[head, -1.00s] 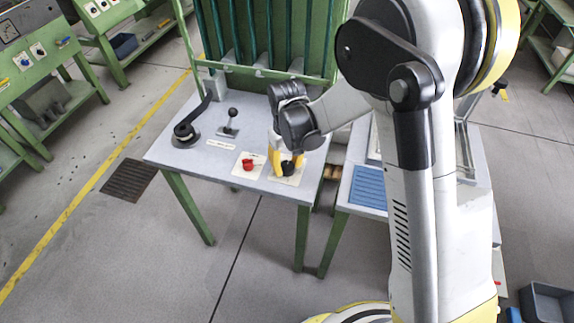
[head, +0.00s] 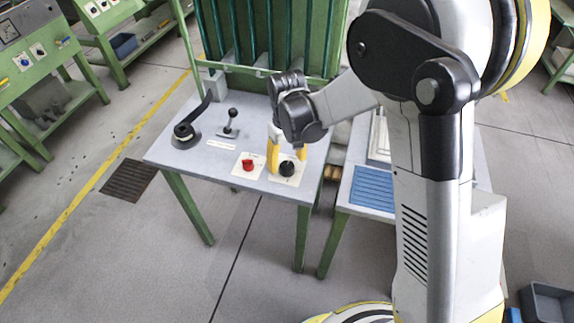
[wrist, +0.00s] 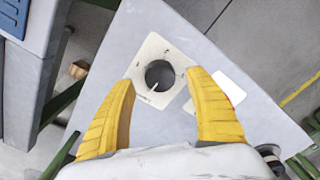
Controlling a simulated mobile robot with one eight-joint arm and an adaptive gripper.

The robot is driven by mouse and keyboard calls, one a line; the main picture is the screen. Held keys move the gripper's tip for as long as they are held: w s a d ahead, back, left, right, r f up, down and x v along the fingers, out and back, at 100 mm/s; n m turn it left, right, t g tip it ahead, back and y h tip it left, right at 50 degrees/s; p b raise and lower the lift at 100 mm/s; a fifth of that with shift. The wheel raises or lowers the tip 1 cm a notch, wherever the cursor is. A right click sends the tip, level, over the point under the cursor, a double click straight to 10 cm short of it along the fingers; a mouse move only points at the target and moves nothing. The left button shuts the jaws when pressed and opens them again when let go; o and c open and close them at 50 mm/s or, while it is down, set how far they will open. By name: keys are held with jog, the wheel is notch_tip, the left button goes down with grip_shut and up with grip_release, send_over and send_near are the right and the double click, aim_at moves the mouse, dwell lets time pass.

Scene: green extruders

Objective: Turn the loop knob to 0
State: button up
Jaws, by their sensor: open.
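A round black knob (head: 287,169) sits on a white square plate on the grey table. In the wrist view the black knob (wrist: 159,75) has a white pointer mark on its face. Any lettering on the plate (wrist: 150,47) is too small to read, so I cannot confirm by label that this is the loop knob. My gripper (head: 287,156) is open, its yellow fingers above and behind the knob. In the wrist view the gripper (wrist: 160,79) has a finger on either side of the knob, apart from it.
A red knob (head: 248,165) on its own plate is just left. A black-handled lever (head: 230,125) and a black crank (head: 187,130) stand farther left on the table (head: 190,158). A green frame rises behind. A blue ribbed panel (head: 372,188) is on the right.

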aim_at(287, 166)
notch_tip(287, 166, up, 10)
dwell(0.3)
dwell(0.3)
jog(key=s+d+r+m+t, duration=0.2)
jog(key=s+d+r+t, duration=0.1)
jog(key=s+d, duration=0.4)
jog(key=s+d+r+m+t, duration=0.3)
jog(key=s+d+r, duration=0.3)
jog(key=s, duration=0.5)
jog(key=d+t, duration=0.1)
jog(key=d, duration=0.1)
jog(key=shift+d+r, duration=0.2)
jog(key=shift+d, duration=0.1)
dwell(0.8)
